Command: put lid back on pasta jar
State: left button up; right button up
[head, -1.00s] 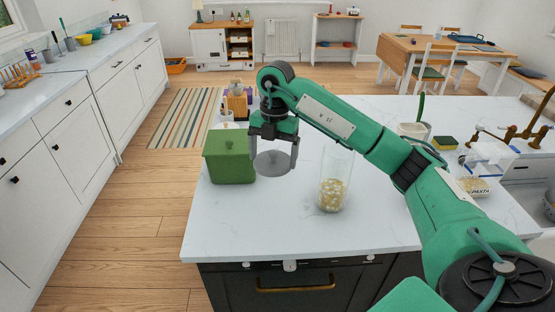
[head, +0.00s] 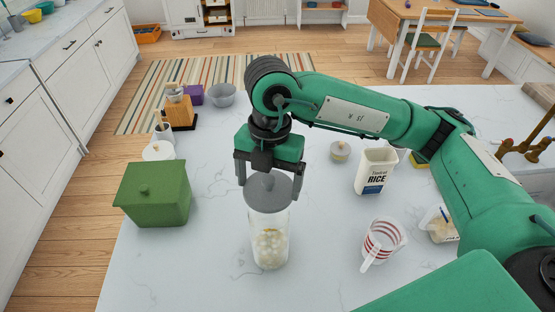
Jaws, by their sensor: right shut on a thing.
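The pasta jar (head: 270,243) is a clear glass cylinder with pale pasta in its lower part, standing upright on the island worktop. The round grey lid (head: 266,198) with a small knob is at the jar's mouth, lined up with it. I cannot tell whether it rests fully on the rim. My right gripper (head: 269,186) points down from above and is shut on the lid, one finger at each side. My left gripper is not in view.
On the white worktop (head: 190,282), a green lidded box (head: 154,193) stands left of the jar. A striped measuring jug (head: 383,241) and a rice container (head: 376,171) stand to the right. A small lidded pot (head: 340,151) is behind. The front worktop is clear.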

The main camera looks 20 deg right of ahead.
jog(key=shift+s, duration=0.15)
jog(key=shift+s+a+f, duration=0.15)
jog(key=shift+a+f, duration=0.1)
jog(key=shift+f, duration=0.05)
jog(key=shift+f+b, duration=0.25)
jog(key=shift+b, duration=0.15)
jog(key=shift+f, duration=0.4)
notch_tip(320, 180, down, 4)
jog(key=b, duration=0.2)
jog(key=shift+d+r+b, duration=0.1)
jog(key=shift+r+b, duration=0.15)
jog(key=shift+b, duration=0.15)
jog(key=shift+f+b, duration=0.4)
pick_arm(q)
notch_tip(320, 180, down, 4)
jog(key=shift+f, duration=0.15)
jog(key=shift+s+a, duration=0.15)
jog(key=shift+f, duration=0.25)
